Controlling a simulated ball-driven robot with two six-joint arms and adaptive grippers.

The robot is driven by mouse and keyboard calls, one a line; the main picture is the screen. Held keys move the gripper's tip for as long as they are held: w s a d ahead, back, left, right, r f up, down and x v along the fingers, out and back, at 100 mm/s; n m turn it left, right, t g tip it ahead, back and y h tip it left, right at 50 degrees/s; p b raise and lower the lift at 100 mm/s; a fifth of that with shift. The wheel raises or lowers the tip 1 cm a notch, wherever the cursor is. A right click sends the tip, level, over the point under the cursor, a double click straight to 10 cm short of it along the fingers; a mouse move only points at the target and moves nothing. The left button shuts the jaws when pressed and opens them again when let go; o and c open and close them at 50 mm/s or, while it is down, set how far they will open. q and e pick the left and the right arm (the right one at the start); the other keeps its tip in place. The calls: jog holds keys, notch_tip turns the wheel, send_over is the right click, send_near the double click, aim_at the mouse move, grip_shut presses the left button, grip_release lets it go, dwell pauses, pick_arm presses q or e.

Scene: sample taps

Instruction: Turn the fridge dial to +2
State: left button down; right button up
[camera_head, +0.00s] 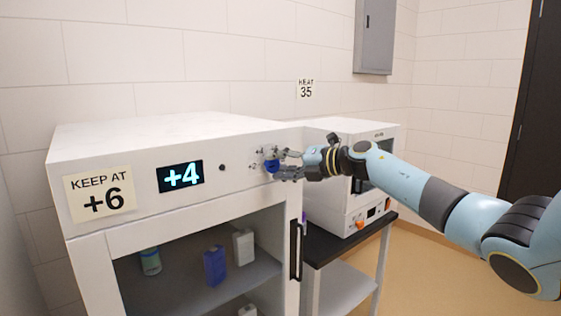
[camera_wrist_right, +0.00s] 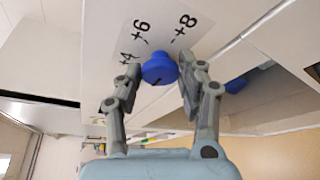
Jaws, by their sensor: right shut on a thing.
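The blue fridge dial (camera_head: 271,166) is on the upper front panel of the white fridge (camera_head: 230,186), near its right end. My right gripper (camera_head: 280,164) reaches it from the right and is shut on it. In the right wrist view the dial (camera_wrist_right: 159,66) sits between the two fingers, with a dark line on its face. Marks +4, +6 and +8 are printed around it there; +2 shows faintly beside it in the head view. My left gripper is out of view.
A paper sign (camera_head: 100,193) on the fridge reads KEEP AT +6. A white oven-like unit (camera_head: 345,190) stands right of the fridge on a dark-topped table, under a HEAT 35 note (camera_head: 306,89). Several bottles stand inside the fridge. A black handle (camera_head: 296,249) is at its right edge.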

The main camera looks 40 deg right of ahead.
jog(key=shift+s+f, duration=0.1)
jog(key=shift+f, duration=0.15)
jog(key=o, duration=1.1)
jog(key=shift+r, duration=0.1)
jog(key=v, duration=1.1)
jog(key=shift+s+d+r, duration=0.15)
jog(key=shift+s, duration=0.15)
